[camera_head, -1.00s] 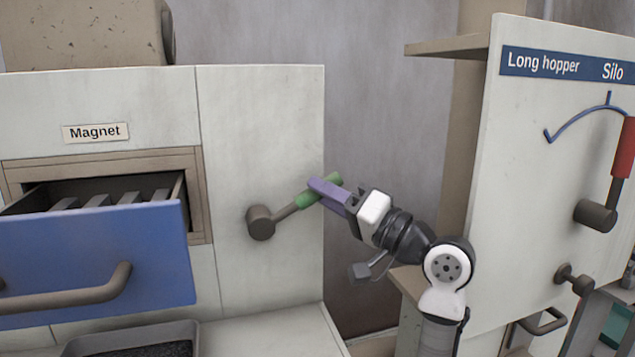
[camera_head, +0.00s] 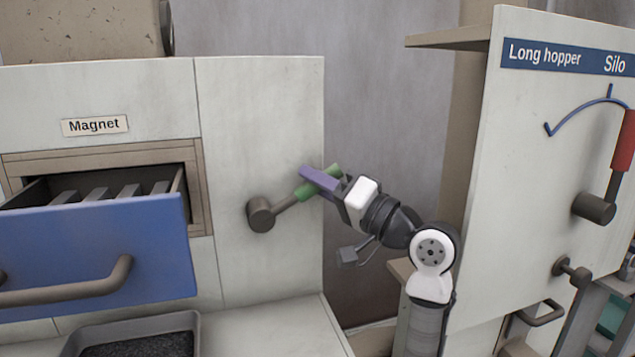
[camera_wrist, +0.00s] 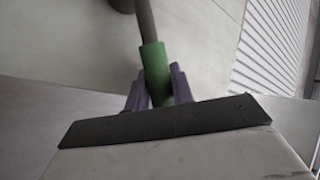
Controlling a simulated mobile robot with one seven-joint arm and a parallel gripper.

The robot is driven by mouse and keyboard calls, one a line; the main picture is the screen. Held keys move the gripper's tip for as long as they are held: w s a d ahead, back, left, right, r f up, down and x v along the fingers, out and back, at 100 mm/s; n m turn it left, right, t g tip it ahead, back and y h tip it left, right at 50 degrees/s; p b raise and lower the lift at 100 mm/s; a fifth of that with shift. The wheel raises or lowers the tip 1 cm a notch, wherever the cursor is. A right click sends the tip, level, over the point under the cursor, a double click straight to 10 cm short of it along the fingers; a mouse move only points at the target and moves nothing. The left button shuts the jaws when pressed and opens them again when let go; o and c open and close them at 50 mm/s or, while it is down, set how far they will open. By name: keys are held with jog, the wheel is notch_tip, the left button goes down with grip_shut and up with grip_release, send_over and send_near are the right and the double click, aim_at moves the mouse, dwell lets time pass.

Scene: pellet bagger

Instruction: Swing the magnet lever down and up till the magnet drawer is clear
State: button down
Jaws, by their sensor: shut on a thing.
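The magnet lever (camera_head: 283,206) has a brown hub on the white cabinet front and a green grip. It points right and slightly up. My gripper (camera_head: 319,181) is shut on the green grip, its purple fingers crossing it. In the wrist view the green grip (camera_wrist: 155,70) sits between the purple fingers. The blue magnet drawer (camera_head: 95,252) stands pulled out under the "Magnet" label (camera_head: 95,125). Several grey bars (camera_head: 97,195) show inside it; I cannot tell whether anything clings to them.
A tray of dark grains (camera_head: 140,347) stands below the drawer. To the right is a "Long hopper / Silo" panel (camera_head: 520,190) with a red-handled lever (camera_head: 624,140) and a small knob (camera_head: 570,270). A gap separates the cabinet from this panel.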

jog(key=shift+r, duration=0.1)
jog(key=shift+s+a+r+n+g+h+p, duration=0.1)
jog(key=shift+a+r+n+g+h+p, duration=0.15)
jog(key=shift+r+n, duration=0.25)
jog(key=shift+s+a+r+n+g+h+p, duration=0.15)
jog(key=shift+a+r+n+g+p, duration=0.15)
jog(key=shift+n, duration=0.2)
jog(key=a+r+n+g+h+p, duration=0.1)
jog(key=n, duration=0.1)
jog(key=s+a+r+n+g+h+p, duration=0.1)
jog(key=a+r+n+p, duration=0.1)
jog(key=shift+a+r+h, duration=0.1)
jog(key=shift+a+h, duration=0.15)
jog(key=shift+h, duration=0.05)
jog(key=shift+s+a+r+n+h+p, duration=0.15)
jog(key=shift+a+n+h+p, duration=0.1)
jog(key=shift+a+n+h, duration=0.15)
jog(key=shift+s+a+r+n+h+p, duration=0.1)
jog(key=shift+s+a+n+h+p, duration=0.15)
jog(key=shift+a, duration=0.25)
jog(key=shift+s+a+n+h+p, duration=0.15)
jog(key=shift+a+n+h+p, duration=0.15)
jog(key=shift+a+n+h, duration=0.35)
jog(key=shift+a+g, duration=0.15)
jog(key=shift+g, duration=0.1)
jog(key=c, duration=1.5)
grip_release()
